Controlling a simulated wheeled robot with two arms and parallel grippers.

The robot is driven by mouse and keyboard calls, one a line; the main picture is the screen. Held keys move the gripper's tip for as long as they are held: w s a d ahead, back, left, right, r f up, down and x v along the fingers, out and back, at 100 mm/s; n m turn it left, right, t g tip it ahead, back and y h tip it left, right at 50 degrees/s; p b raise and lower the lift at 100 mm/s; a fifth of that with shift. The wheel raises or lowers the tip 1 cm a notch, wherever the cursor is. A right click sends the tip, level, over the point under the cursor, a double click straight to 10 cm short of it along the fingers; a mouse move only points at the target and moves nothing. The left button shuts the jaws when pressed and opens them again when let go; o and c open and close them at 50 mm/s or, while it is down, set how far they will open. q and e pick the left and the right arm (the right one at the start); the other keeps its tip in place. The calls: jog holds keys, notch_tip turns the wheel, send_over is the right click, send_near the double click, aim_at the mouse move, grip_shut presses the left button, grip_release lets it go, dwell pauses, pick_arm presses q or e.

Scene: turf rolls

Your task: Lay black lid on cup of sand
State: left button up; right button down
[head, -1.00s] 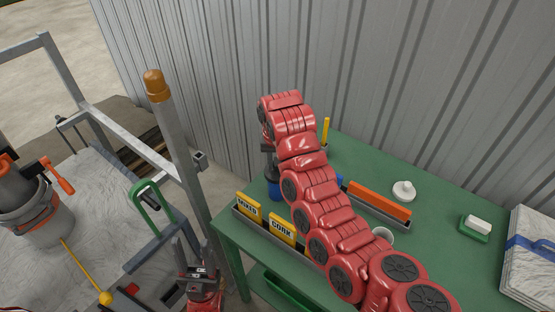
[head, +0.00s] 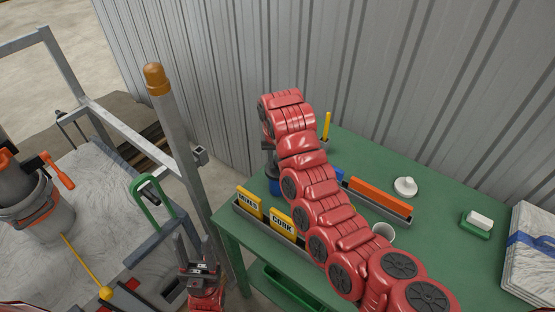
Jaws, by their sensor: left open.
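My left gripper (head: 196,245) is open and empty at the bottom, left of the green table (head: 462,262). My right arm reaches across the table from the lower right. Its dark gripper (head: 270,160) points down at the table's far left, just above or at a blue object (head: 276,186). The arm hides part of it, and I cannot tell whether its jaws are open. A pale cup (head: 385,231) stands on the table, partly behind my right arm; I cannot make out sand in it. I cannot make out a black lid.
A grey rack holds yellow cards (head: 282,225) along the table's left edge. A tray with an orange block (head: 380,197), a white knobbed piece (head: 405,187) and a green-and-white block (head: 478,221) lie on the table. A metal post (head: 180,150) rises left of the table.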

jog(key=shift+f, duration=0.5)
jog(key=c, duration=0.6)
grip_release()
